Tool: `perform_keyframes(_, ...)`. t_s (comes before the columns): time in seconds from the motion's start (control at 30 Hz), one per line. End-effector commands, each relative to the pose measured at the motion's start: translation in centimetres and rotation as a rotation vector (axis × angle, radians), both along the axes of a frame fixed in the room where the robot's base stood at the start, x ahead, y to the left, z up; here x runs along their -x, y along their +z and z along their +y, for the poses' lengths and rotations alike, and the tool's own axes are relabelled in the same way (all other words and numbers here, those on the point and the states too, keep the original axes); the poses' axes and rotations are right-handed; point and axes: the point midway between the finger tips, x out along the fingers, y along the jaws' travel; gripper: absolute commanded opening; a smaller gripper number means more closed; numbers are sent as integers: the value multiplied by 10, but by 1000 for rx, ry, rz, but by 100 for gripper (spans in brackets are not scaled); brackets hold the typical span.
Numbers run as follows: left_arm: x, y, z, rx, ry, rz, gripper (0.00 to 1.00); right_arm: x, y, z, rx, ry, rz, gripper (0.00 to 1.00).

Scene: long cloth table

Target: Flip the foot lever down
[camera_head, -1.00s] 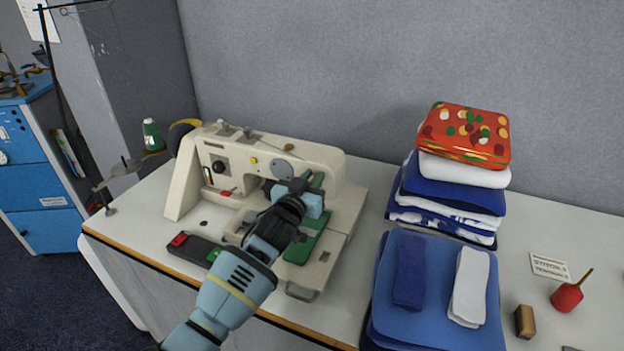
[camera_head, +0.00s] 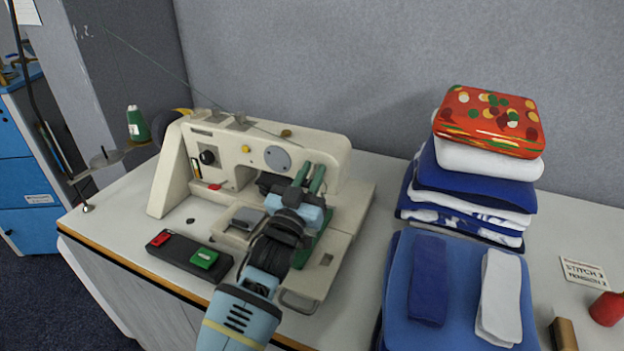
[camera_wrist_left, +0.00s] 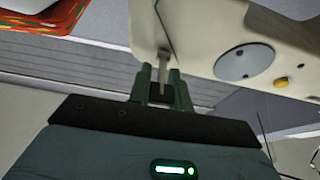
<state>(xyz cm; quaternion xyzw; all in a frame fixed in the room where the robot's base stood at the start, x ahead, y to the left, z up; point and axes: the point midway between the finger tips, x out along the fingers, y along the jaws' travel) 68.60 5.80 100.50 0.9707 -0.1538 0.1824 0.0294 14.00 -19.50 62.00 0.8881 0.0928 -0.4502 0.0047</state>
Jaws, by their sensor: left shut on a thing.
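The cream sewing machine (camera_head: 235,135) stands on the table at the left in the head view. My left gripper (camera_head: 311,172) is at the right end of its head, with its green fingers pointing away from me. In the left wrist view, the fingers (camera_wrist_left: 163,88) are shut around a thin grey lever (camera_wrist_left: 164,58), which sticks out beside the machine's cream casing (camera_wrist_left: 205,35). I take this to be the foot lever. In the head view the lever is hidden by the gripper. My right gripper is not in view.
A green button and a red button sit on a dark control box (camera_head: 182,256) left of my arm. Folded blue cloths (camera_head: 458,285) and a taller cloth stack (camera_head: 470,190) stand to the right. A grey wall (camera_head: 400,60) closes off the back.

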Motion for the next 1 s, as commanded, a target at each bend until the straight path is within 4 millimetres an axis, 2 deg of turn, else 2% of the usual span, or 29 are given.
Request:
perform_keyframes(0.03,0,-4,0,0,0,4,0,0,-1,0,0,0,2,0)
perform_keyframes(0.3,0,-2,0,-2,0,3,0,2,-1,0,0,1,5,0)
perform_keyframes(0.33,0,-2,0,-2,0,3,22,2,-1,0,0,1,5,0)
perform_keyframes(0.5,0,-2,0,-2,0,2,42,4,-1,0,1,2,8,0)
perform_keyframes(0.83,2,-2,1,-1,0,1,42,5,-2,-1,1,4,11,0)
perform_keyframes(1.0,16,-7,5,-4,1,2,42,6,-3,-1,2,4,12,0)
